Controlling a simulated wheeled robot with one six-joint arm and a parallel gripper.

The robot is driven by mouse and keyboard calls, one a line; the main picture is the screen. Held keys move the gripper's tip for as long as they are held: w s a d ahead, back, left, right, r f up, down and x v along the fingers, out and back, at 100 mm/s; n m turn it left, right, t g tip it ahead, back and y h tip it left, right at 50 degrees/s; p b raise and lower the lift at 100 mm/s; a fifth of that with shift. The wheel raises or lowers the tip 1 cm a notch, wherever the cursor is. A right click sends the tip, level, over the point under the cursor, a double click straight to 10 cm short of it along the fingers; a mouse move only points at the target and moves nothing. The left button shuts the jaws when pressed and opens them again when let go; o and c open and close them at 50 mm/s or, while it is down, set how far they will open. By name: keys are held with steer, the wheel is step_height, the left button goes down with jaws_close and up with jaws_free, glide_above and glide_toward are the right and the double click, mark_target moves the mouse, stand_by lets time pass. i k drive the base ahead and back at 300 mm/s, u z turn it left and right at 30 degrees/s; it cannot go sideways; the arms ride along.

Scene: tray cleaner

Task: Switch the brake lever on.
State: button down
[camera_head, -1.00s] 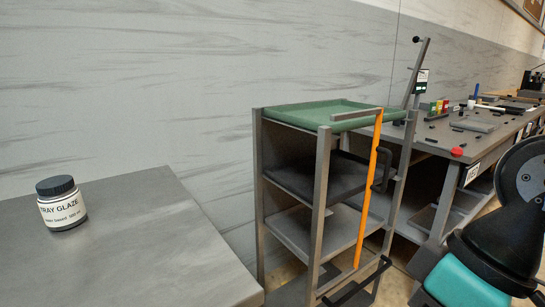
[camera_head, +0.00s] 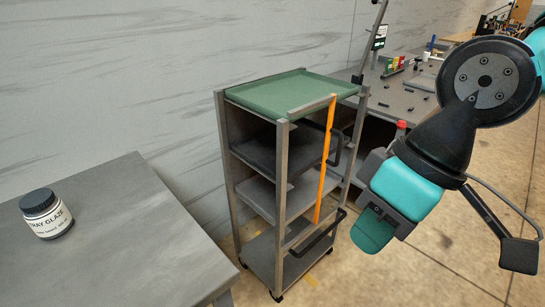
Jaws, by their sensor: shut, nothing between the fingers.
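A grey shelf cart (camera_head: 282,190) with a green top tray (camera_head: 290,92) stands in the middle. An upright orange strip (camera_head: 325,160) runs down its near right side. A black bar handle (camera_head: 337,150) sits at the middle shelf and another black bar (camera_head: 320,235) lower down. I cannot tell which part is the brake lever. My gripper (camera_head: 373,235) hangs right of the cart, apart from it in the picture, shut and empty. Its fingers are seen poorly from behind, and my arm hides part of the bench.
A grey table (camera_head: 130,235) at the left front bears a TRAY GLAZE jar (camera_head: 46,213). A workbench (camera_head: 395,95) with small parts stands behind on the right. A slanted grey pole (camera_head: 371,40) rises behind the cart. Bare floor (camera_head: 450,265) shows at the right.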

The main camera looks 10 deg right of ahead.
mark_target(401, 124)
steer(key=z, duration=0.9)
steer(key=i, duration=1.1)
steer(key=u, duration=0.25)
